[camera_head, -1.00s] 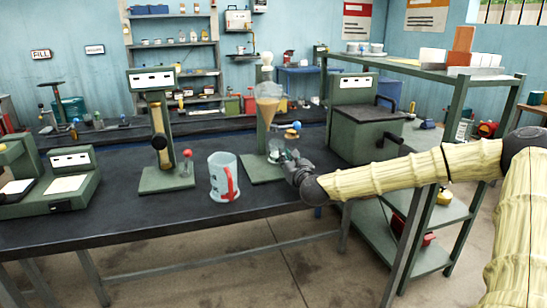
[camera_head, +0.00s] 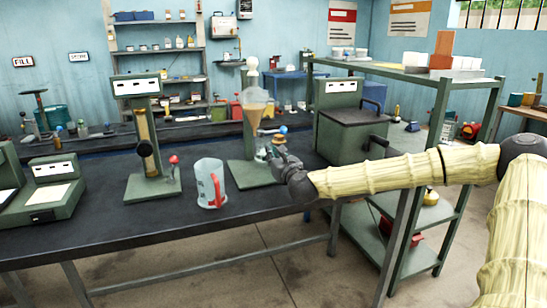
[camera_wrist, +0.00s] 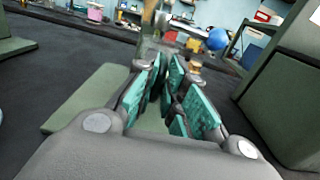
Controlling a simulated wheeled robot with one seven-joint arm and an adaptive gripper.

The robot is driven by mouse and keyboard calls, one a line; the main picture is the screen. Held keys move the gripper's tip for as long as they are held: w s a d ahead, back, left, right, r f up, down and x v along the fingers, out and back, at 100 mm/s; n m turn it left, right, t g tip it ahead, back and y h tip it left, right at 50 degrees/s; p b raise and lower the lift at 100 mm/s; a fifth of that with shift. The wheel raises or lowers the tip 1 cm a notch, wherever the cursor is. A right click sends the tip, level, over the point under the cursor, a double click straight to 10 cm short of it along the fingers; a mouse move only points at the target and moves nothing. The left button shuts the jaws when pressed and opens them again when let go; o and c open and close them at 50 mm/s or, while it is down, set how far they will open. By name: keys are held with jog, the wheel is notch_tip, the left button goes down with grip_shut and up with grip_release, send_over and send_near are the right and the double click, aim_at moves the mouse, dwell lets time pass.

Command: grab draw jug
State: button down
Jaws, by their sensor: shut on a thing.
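My gripper (camera_head: 273,153) is at the green decanting stand (camera_head: 253,175), in front of the amber-filled funnel (camera_head: 254,112). In the wrist view, its teal-padded fingers (camera_wrist: 172,92) are closed in with a narrow gap between them. A small clear vessel (camera_wrist: 150,50), which looks like the draw jug, is at the fingertips and mostly hidden by them. A blue ball knob (camera_head: 283,129) is just above and behind the gripper; it also shows in the wrist view (camera_wrist: 217,39). A clear jug with a red handle (camera_head: 210,183) stands upright on the table to the left, apart from the gripper.
A green box with a dark lid (camera_head: 352,128) stands close to the right of the gripper. The dark table's front strip (camera_head: 130,225) is clear. A green shelf rack (camera_head: 437,130) is at the right.

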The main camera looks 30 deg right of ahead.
jog(key=s+a+r, duration=0.1)
jog(key=s+a, duration=0.7)
jog(key=s, duration=0.3)
jog(key=shift+r+b, duration=0.15)
jog(key=shift+b, duration=0.2)
